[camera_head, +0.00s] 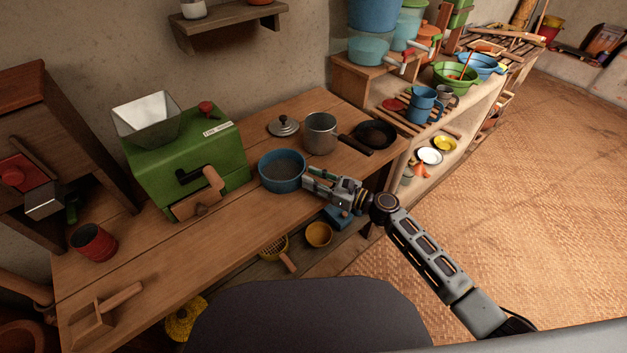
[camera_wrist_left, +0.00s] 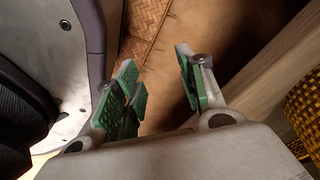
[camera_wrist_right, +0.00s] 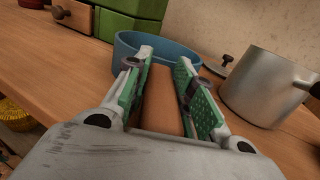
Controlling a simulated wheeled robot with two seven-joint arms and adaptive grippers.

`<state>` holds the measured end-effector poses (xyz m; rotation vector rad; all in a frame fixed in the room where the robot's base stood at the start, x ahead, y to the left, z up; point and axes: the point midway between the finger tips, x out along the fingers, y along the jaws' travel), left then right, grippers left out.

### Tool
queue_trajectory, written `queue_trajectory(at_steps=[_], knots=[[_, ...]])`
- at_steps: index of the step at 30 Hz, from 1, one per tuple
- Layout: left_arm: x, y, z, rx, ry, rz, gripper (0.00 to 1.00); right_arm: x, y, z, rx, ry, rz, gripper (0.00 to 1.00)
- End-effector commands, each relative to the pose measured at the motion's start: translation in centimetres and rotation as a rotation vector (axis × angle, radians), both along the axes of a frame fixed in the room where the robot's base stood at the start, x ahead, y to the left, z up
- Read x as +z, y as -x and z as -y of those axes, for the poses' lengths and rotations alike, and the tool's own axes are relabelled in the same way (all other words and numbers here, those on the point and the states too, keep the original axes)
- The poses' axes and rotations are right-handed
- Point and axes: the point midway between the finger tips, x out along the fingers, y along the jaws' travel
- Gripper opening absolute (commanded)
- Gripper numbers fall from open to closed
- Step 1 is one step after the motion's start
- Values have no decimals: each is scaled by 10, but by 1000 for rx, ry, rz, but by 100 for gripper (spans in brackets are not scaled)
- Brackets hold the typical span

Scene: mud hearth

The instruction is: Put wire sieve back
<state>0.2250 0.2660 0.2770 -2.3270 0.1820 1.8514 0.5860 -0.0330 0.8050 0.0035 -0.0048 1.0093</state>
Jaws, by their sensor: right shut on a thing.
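Whether the sieve touches the worktop I cannot tell. My left gripper (camera_wrist_left: 156,72) is open and empty; it is outside the head view.
A grey pot (camera_head: 321,133), a lid (camera_head: 284,126) and a dark pan (camera_head: 375,134) stand behind the sieve. A green box mill (camera_head: 205,150) is to its left. The lower shelf holds a yellow bowl (camera_head: 319,234) and a yellow mesh piece (camera_head: 272,247). The worktop's front left has some bare room.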

Motion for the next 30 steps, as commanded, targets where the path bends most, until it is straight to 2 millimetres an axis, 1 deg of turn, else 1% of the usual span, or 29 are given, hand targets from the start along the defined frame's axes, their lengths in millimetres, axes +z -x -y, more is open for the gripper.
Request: queue_trajectory(at_steps=[5,12,13,17,18,24,30], knots=[[1,0,4,2,5,1,40,1,0,0,0,0,1,0],[-4,10,2,2,2,-14,40,-1,0,0,0,-1,1,0],[-4,11,2,2,1,-15,40,-1,0,0,0,-1,1,27],[-4,14,-1,0,-2,-18,40,-1,0,0,0,0,1,44],[-4,14,-3,0,-4,-18,40,-1,0,0,0,1,1,46],[-2,10,-8,-3,-10,-13,40,-1,0,0,0,1,1,46],[0,1,-7,-2,-8,-2,40,0,0,0,0,1,1,46]])
